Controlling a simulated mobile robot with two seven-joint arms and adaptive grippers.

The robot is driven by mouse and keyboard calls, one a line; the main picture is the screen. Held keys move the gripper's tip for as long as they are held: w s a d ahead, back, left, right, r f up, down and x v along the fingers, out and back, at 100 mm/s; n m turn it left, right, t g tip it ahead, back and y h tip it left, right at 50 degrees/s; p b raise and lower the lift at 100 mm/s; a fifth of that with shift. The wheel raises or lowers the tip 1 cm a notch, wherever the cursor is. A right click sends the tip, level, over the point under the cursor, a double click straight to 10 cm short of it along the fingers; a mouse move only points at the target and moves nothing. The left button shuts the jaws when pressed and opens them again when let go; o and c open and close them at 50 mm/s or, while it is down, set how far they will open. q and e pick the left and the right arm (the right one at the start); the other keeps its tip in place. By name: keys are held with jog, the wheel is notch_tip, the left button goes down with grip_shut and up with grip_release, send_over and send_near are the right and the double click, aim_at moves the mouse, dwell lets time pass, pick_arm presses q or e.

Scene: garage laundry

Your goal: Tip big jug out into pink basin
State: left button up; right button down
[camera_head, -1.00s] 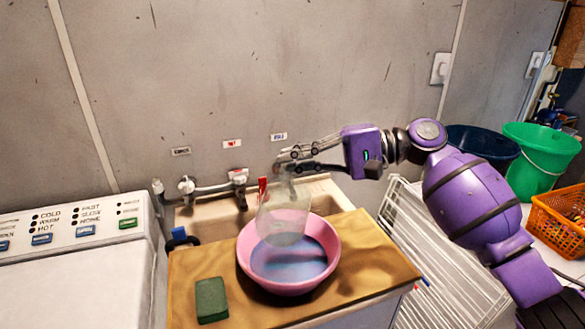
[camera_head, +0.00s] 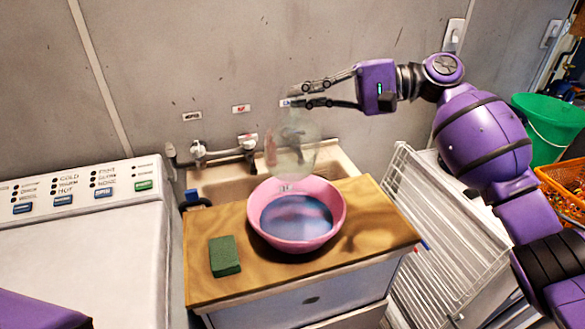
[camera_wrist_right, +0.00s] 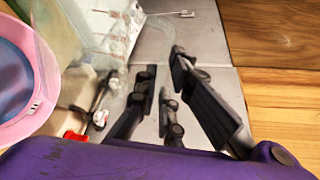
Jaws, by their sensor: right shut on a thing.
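The big jug (camera_head: 290,152) is clear and see-through, so its edges and any contents are hard to make out. It hangs in the air above the back of the pink basin (camera_head: 258,232); its exact tilt is unclear. Bluish liquid shows in the basin, which stands on a wooden board. My right gripper (camera_head: 293,96) is shut on the upper part of the jug, coming in from the right. The right wrist view shows the jug (camera_wrist_right: 108,30) beside the fingers (camera_wrist_right: 163,68) and the basin (camera_wrist_right: 45,95) at the left edge. My left gripper is out of view.
A sink (camera_head: 215,190) with a tap (camera_head: 198,150) lies behind the board (camera_head: 370,235). A green sponge (camera_head: 225,257) sits left of the basin. A washing machine (camera_head: 80,260) stands at left, a white rack (camera_head: 440,225) and green bucket (camera_head: 550,125) at right.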

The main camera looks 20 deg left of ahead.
jog(key=n, duration=0.1)
jog(key=n+t+b, duration=0.1)
jog(key=n, duration=0.1)
jog(key=n+b, duration=0.1)
jog(key=n, duration=0.1)
jog(key=shift+r+t, duration=0.3)
jog(key=shift+r+n+y, duration=0.1)
jog(key=shift+n+y, duration=0.2)
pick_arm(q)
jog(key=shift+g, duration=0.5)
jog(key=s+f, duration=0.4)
pick_arm(e)
jog(key=shift+r, duration=0.2)
